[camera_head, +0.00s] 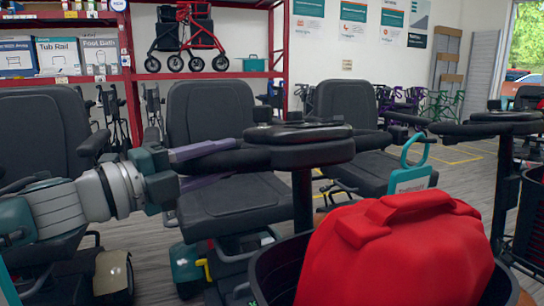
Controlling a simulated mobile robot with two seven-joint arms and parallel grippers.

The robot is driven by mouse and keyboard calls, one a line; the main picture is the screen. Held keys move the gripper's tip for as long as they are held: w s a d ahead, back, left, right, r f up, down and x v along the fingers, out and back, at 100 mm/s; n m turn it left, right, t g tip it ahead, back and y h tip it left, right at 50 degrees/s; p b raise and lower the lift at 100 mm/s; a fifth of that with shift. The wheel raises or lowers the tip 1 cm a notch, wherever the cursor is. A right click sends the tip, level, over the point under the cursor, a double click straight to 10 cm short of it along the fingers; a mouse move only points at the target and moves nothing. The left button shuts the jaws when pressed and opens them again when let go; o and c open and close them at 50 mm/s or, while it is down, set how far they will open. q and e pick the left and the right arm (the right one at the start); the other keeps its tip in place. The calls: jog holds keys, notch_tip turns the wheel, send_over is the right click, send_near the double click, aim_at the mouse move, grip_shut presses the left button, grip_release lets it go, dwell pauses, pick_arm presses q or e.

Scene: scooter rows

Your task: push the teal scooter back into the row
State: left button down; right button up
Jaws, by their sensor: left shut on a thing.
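The teal scooter faces me in the middle. Its black seat (211,115) stands behind its dark handlebar (300,150), and part of its teal body (186,268) shows low down. A black basket (272,268) hangs at its front with a large red bag (395,255) in it. My left gripper (222,161) reaches in from the left, its two purple-grey fingers above and below the left end of the handlebar, shut on it. The bag and basket hide much of the scooter's front. My right gripper is not in view.
A scooter with a black seat (40,130) stands close on the left. Another black seat (350,125) is behind on the right, and a dark handlebar (490,126) is at the right edge. Red shelving (132,85) stands behind. Yellow lines (460,160) mark the floor.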

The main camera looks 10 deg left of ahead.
aim_at(187, 169)
pick_arm(q)
jog(key=c, duration=0.9)
grip_release()
jog(key=shift+c, duration=0.2)
jog(key=o, duration=0.3)
jog(key=shift+s, duration=0.15)
jog(key=shift+o, duration=0.6)
jog(key=p+v, duration=0.1)
jog(key=v, duration=0.8)
jog(key=shift+s+a+p, duration=0.25)
jog(key=shift+s+p, duration=0.05)
jog(key=shift+p, duration=0.1)
